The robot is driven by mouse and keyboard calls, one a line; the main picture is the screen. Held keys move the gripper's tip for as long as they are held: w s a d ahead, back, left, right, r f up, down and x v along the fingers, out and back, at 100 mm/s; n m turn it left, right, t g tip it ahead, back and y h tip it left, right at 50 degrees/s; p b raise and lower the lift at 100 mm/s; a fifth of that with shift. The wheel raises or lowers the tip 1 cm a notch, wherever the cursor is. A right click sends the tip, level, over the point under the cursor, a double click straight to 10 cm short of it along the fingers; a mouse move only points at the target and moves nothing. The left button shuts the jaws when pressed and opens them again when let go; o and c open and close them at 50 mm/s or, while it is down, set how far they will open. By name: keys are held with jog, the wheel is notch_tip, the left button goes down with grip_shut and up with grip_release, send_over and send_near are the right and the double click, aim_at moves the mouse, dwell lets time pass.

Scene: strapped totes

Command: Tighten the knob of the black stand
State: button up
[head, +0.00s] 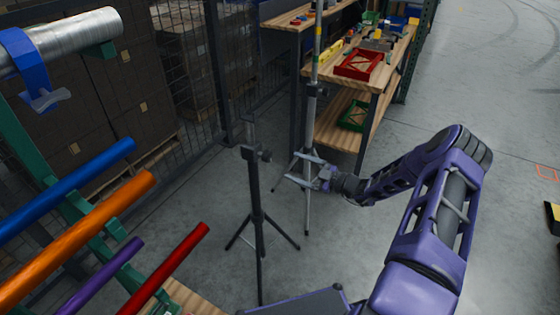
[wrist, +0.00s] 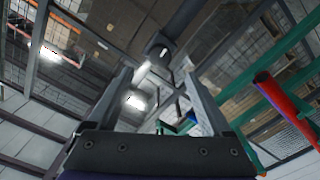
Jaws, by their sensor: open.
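The black stand (head: 255,190) stands upright on its tripod legs in the middle of the head view. Its small dark knob (head: 266,155) sticks out to the right of the collar near the top of the thick tube. My gripper (head: 291,166) is open and empty, to the right of the stand, with its fingers pointing left toward it at about knob height. In the wrist view my gripper's two fingers (wrist: 158,74) are spread apart. A dark tube with a collar and knob-like part (wrist: 161,50) shows beyond the fingertips, apart from them; it looks like the black stand.
A grey stand (head: 310,125) rises just behind my gripper. A wooden shelf (head: 342,138) with a red crate (head: 358,65) is behind it. Blue (head: 70,190), orange (head: 80,240) and red (head: 165,270) tubes lie at the left. Open floor (head: 460,90) is at the right.

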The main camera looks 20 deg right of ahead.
jog(key=v, duration=0.7)
dwell(0.3)
